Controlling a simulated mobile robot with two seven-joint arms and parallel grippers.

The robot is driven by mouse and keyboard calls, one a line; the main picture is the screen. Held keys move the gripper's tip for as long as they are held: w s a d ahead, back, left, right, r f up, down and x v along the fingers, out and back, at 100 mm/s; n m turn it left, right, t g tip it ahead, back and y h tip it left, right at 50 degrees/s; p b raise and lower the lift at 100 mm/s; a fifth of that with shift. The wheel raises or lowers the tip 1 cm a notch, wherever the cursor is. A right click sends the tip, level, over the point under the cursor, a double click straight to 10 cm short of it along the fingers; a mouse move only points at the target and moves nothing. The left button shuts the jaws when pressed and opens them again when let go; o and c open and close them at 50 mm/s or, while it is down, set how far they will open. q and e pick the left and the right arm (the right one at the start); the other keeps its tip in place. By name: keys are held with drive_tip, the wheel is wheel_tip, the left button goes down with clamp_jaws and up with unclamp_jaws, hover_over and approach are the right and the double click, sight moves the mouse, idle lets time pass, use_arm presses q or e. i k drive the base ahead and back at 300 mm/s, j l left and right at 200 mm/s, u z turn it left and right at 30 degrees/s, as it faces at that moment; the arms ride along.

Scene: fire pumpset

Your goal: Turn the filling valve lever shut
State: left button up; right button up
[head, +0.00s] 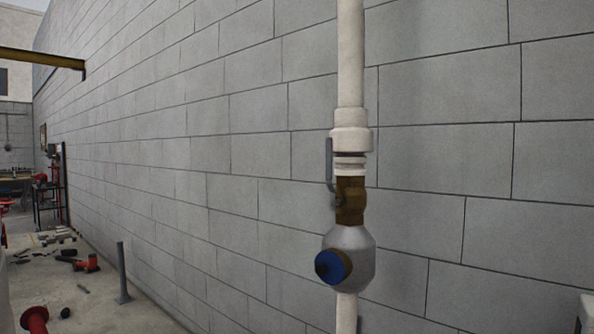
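The filling valve is a brass valve body (350,200) on a white vertical pipe (350,60) in front of a block wall, right of the picture's middle. Its lever (329,163) is a thin grey handle on the left side of the valve. It points upward, alongside the pipe. Below the valve is a rounded grey fitting (352,245) with a blue round cap (332,267) facing the left front. Neither of my grippers shows in the head view, and nothing is touching the lever.
The grey block wall (470,150) runs behind the pipe and away to the left. A grey post (122,272) stands on the floor near it. Red tools (87,263) and loose parts lie at the left. Space around the valve looks clear.

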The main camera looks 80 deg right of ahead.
sight(329, 141)
drive_tip(key=z, duration=2.85)
